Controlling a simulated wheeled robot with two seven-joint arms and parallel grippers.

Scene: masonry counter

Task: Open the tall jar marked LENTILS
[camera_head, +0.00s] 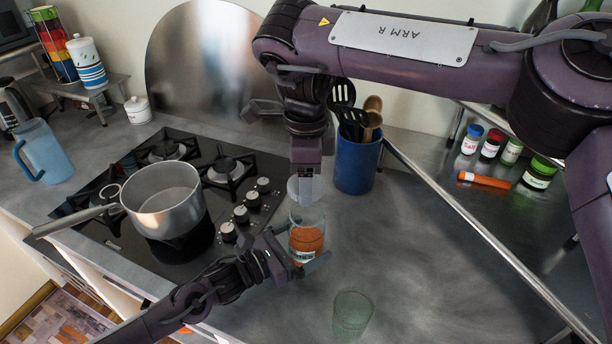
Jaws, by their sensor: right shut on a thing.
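The tall glass jar (308,240) with orange contents stands on the counter right of the stove. Its label is partly hidden behind my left gripper, and only its last letters show. My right gripper (304,196) points down over the jar top and is shut on the pale round lid (293,189). I cannot tell whether the lid still touches the rim. My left gripper (299,250) reaches in from the lower left with its fingers on either side of the jar body. I cannot tell whether they press on the glass.
A pot (163,200) sits on the black stove (110,235). A blue utensil holder (356,165) stands behind the jar. An empty glass (352,314) stands in front. The counter right of the jar is clear.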

